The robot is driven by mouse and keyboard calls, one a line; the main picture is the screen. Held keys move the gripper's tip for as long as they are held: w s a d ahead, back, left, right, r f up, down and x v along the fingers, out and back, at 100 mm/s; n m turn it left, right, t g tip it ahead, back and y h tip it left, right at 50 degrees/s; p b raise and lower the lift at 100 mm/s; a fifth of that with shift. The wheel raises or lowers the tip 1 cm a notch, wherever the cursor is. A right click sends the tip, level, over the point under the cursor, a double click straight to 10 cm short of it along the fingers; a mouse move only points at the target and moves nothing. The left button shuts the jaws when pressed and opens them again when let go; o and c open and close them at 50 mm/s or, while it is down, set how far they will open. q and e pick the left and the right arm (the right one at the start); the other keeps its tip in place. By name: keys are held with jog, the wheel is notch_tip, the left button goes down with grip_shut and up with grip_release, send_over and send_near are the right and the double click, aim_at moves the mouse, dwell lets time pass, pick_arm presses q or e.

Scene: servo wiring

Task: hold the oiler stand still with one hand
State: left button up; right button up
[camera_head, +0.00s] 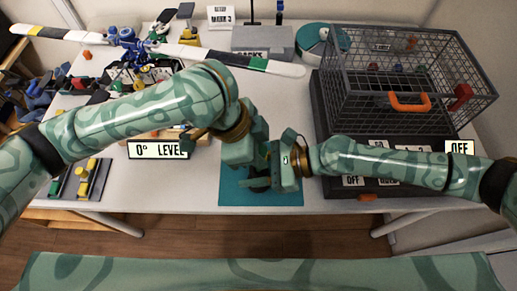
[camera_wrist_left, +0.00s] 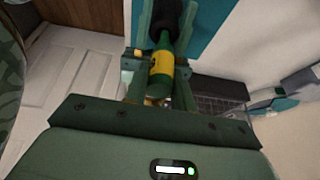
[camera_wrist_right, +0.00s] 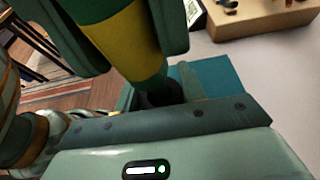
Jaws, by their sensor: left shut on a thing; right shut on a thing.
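The oiler (camera_wrist_left: 161,75) is green with a yellow band and sits between the fingers of my left gripper (camera_wrist_left: 163,40), which is shut on it. It also shows large and tilted in the right wrist view (camera_wrist_right: 135,40), leading down to a dark part that I take for the oiler stand (camera_wrist_right: 162,92). My right gripper (camera_wrist_right: 160,100) is shut around that dark part. In the head view a black piece (camera_head: 259,183) shows low over the teal mat. There my left gripper (camera_head: 264,158) and right gripper (camera_head: 279,165) are close together and hide most of both objects.
A wire cage (camera_head: 400,75) with an orange handle stands right of the mat (camera_head: 240,194). A "0° LEVEL" sign (camera_head: 158,149) and drone parts lie left. A long white rotor (camera_head: 225,58) crosses the back. The table's front edge is close.

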pick_arm(q)
jog(key=shift+r, duration=1.85)
pick_arm(e)
jog(key=shift+f, duration=0.15)
jog(key=o, duration=1.1)
jog(key=shift+d, duration=0.1)
jog(key=v, duration=1.2)
